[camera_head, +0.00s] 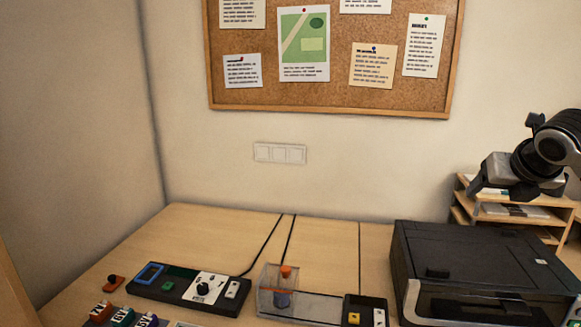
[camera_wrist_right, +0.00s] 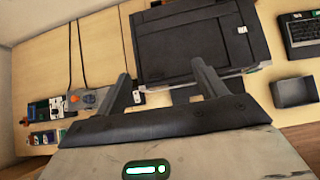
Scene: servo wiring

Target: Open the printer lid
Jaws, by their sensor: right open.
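The black printer (camera_head: 480,265) stands on the right part of the desk with its dark flat lid (camera_head: 465,243) lying shut on top. In the right wrist view the printer lid (camera_wrist_right: 195,42) fills the upper middle, beyond the fingers. My right gripper (camera_head: 497,192) is above and behind the printer's right side in the head view, apart from it. In the right wrist view its two fingers (camera_wrist_right: 162,86) are spread wide with nothing between them. My left gripper is in neither view.
A wooden paper tray rack (camera_head: 520,215) stands behind the printer at the right. Control boxes (camera_head: 190,288) and a clear-walled device (camera_head: 285,290) with an orange top lie left of the printer. A keyboard (camera_wrist_right: 303,36) and a dark open box (camera_wrist_right: 294,92) are right of it in the wrist view.

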